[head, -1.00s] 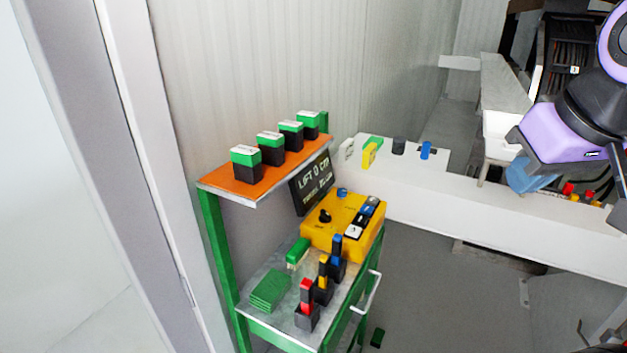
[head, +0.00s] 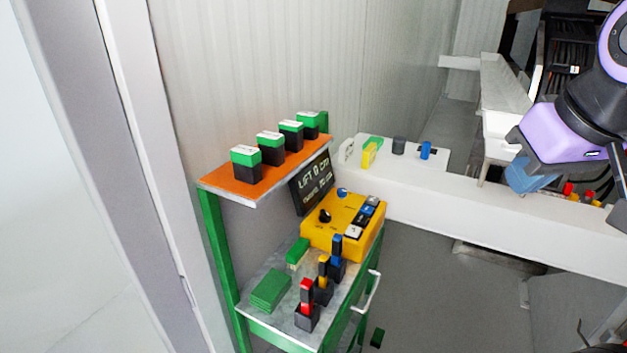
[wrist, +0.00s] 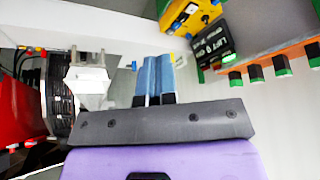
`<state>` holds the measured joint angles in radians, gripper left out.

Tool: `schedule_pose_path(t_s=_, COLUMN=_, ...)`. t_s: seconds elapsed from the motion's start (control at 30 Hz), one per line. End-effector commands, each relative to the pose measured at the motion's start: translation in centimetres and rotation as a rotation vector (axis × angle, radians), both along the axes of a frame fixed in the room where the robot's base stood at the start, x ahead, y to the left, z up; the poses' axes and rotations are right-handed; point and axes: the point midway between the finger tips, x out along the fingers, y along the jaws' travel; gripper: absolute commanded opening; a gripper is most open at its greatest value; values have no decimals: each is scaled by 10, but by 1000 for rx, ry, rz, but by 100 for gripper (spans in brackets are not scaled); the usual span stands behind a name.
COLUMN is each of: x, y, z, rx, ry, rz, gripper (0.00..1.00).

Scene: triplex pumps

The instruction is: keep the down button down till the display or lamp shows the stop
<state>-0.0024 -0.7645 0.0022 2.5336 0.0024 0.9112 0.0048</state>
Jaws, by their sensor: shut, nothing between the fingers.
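The yellow control box (head: 318,240) stands on the green cart. It carries a black knob (head: 324,216), a round blue button (head: 342,193) and a row of black, white and blue keys (head: 361,218). Their labels are too small to read, so I cannot tell which is the down button. The dark display (head: 311,185) behind it reads "LIFT 0 cm", with a blurred second line. My gripper (head: 522,180) is shut and empty, far right of the box and touching nothing. In the wrist view, its blue fingers (wrist: 153,78) are together; the box (wrist: 190,12) and display (wrist: 212,44) are beyond them.
An orange shelf (head: 222,185) holds several green-and-black blocks. The cart's lower shelf (head: 255,310) bears red, yellow and blue-topped holders and green pads. A long white bench (head: 470,205) runs behind the cart to below my gripper. A wall stands left of the cart.

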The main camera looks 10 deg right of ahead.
Motion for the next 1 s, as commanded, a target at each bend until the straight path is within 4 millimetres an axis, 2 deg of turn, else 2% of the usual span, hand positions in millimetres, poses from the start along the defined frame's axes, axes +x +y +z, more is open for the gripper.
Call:
schedule_pose_path(t_s=0.3, x=0, y=0, z=0, rx=-1, ry=0, rz=0, gripper=0)
schedule_pose_path(t_s=0.47, x=12, y=-3, z=0, rx=-13, ry=-7, rz=-25, gripper=0)
schedule_pose_path(t_s=0.67, x=56, y=-11, z=-2, rx=-56, ry=-44, rz=-95, gripper=0)
schedule_pose_path(t_s=1.0, x=147, y=-19, z=-17, rx=-90, ry=-138, rz=-182, gripper=0)
